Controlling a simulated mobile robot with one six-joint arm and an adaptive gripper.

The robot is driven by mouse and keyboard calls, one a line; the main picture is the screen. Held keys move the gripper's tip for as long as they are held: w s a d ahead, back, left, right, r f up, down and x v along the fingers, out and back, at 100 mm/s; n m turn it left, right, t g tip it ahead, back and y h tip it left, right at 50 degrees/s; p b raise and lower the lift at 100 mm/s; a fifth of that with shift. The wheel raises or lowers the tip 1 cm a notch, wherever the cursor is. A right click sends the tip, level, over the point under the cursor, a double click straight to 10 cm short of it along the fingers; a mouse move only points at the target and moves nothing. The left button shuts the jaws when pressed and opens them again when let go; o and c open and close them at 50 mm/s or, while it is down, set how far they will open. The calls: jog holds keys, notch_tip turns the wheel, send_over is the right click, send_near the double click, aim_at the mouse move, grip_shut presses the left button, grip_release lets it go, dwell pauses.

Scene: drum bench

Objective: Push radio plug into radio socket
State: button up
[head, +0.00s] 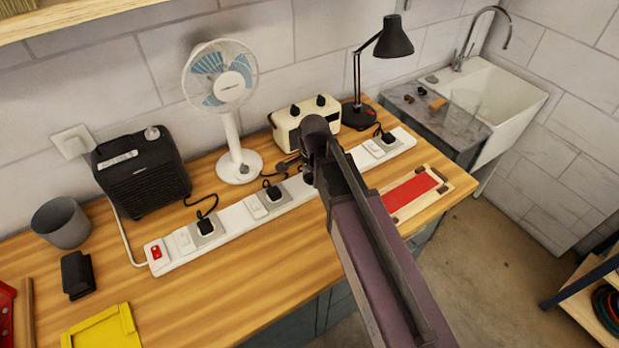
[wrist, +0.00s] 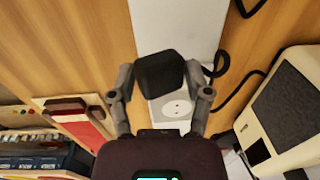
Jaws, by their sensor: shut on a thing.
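My gripper (wrist: 160,92) is shut on the black radio plug (wrist: 160,70), one finger on each side of it. The plug is over the white power strip (wrist: 178,25), and a black cord curves off to its right. A grey socket face (wrist: 177,107) with a round recess shows partly from under the plug. I cannot tell whether the plug touches the strip. In the head view my gripper (head: 309,172) is above the strip (head: 232,218), right of its middle, and hides most of the plug and the socket. The cream radio (head: 304,119) stands behind.
Other black plugs sit in the strip at left (head: 206,227), middle (head: 272,193) and right (head: 386,138). A fan (head: 240,166), black heater (head: 140,172) and desk lamp (head: 359,115) stand behind the strip. A red-floored wooden tray (head: 409,192) lies in front at right.

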jog(key=shift+w+d+r+t+y+p, duration=0.25)
jog(key=shift+w+d+r+t+y, duration=0.3)
jog(key=shift+w+d, duration=0.75)
jog(key=shift+w+d+r+t+y+p, duration=0.3)
jog(key=shift+w+d+r+t, duration=0.4)
jog(key=shift+w+d, duration=0.6)
jog(key=shift+w+d+r+t+y+p, duration=0.2)
jog(key=shift+w+d+r+t+y, duration=0.25)
jog(key=shift+w+d+t, duration=0.75)
jog(key=shift+w+a+g, duration=0.2)
jog(key=shift+w+g, duration=0.15)
jog(key=shift+g, duration=0.1)
jog(key=shift+s+d+f, duration=0.25)
jog(key=shift+s+f, duration=0.05)
jog(key=shift+s, duration=0.05)
jog(key=shift+f+b, duration=1.95)
jog(key=shift+b, duration=0.25)
dwell(1.2)
